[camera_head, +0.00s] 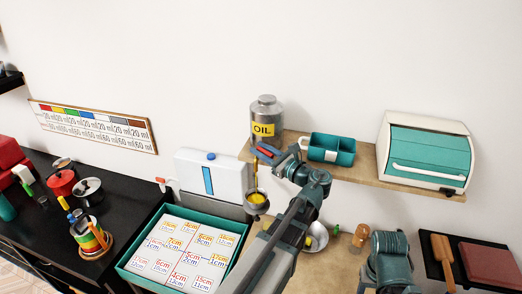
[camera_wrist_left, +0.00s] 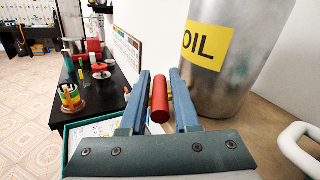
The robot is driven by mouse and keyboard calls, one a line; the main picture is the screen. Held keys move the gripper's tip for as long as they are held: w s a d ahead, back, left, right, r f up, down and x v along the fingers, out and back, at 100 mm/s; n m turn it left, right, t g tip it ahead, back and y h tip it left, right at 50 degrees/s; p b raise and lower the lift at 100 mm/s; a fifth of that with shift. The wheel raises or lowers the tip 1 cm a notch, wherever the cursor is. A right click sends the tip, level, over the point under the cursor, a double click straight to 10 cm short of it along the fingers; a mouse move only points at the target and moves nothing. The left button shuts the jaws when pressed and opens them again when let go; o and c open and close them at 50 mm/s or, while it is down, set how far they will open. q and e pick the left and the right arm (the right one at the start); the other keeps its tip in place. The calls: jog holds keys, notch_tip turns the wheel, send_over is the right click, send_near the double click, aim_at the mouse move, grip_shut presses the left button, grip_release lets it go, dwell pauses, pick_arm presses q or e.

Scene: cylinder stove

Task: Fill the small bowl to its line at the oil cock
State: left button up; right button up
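The oil can (camera_head: 266,118), metal with a yellow OIL label, stands at the left end of the wooden shelf. It also shows large in the left wrist view (camera_wrist_left: 212,75). A thin yellow oil stream (camera_head: 255,174) falls into the small dark bowl (camera_head: 257,207) beneath. Yellow oil shows inside the bowl; I cannot make out its line.
A teal divided caddy (camera_head: 331,150) and a teal-fronted box (camera_head: 428,152) stand on the shelf (camera_head: 372,178). A metal bowl (camera_head: 317,240) is below. A teal tray (camera_head: 136,268) with printed centimetre cards lies left of my arm. Pots stand on the black counter (camera_head: 103,205).

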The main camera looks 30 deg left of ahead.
pick_arm(q)
grip_shut()
jog(key=shift+w+g, duration=0.25)
jog(key=shift+g, duration=0.15)
jog(key=n+g, duration=0.2)
jog(key=shift+w+g+y, duration=0.25)
jog(key=shift+g+y, duration=0.05)
jog(key=shift+g, duration=0.1)
jog(key=shift+n+g, duration=0.8)
jog(key=shift+g, duration=0.3)
jog(key=shift+s+n+g, duration=0.25)
jog(key=shift+n+g, duration=0.15)
jog(key=shift+g, duration=0.1)
jog(key=shift+o, duration=2.1)
grip_release()
